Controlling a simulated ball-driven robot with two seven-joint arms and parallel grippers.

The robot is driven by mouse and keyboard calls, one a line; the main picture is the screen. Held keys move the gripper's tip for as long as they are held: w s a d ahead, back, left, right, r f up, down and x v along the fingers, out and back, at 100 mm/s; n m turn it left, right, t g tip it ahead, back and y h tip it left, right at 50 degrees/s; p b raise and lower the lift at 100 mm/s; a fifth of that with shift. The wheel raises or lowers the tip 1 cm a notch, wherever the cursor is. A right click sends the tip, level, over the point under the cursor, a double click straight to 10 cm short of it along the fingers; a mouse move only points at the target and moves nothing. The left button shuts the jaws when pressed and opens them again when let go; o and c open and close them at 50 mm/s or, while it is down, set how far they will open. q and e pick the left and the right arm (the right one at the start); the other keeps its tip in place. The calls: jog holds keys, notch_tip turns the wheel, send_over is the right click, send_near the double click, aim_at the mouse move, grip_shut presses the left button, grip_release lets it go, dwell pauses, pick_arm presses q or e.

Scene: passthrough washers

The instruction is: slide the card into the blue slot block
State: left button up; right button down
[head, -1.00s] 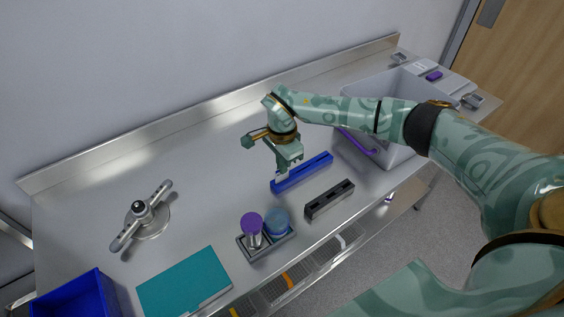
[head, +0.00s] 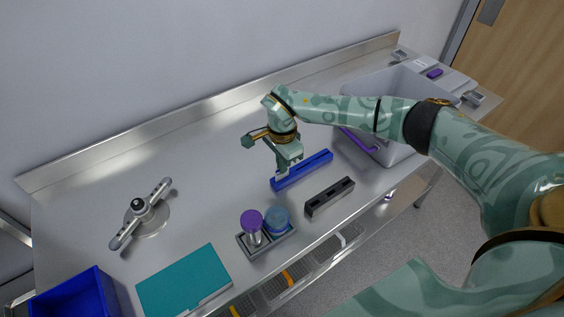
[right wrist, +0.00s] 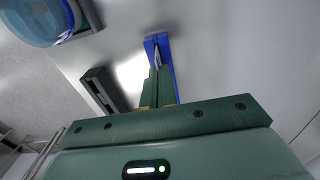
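The blue slot block (head: 312,170) lies on the steel table, a long bar with a groove along its top. It also shows in the right wrist view (right wrist: 166,50). My right gripper (head: 284,168) is over its left end, pointing down. In the right wrist view its fingers (right wrist: 156,75) are close together on a thin pale piece, which looks like the card (right wrist: 156,56). The card's lower edge is at the block's left end; I cannot tell whether it is inside the groove. My left gripper is not in view.
A black slotted block (head: 330,196) lies in front of the blue one. A teal case (head: 184,282), a blue bin (head: 75,300), a metal lever fixture (head: 140,213) and a grey tub (head: 400,150) stand around.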

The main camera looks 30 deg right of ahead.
jog(key=shift+f, duration=0.35)
dwell(0.5)
jog(key=c, duration=1.2)
grip_release()
jog(key=shift+o, duration=0.2)
jog(key=shift+r, duration=0.1)
jog(key=shift+r+p, duration=2.8)
jog(key=shift+r, duration=0.7)
jog(key=shift+a+f, duration=0.1)
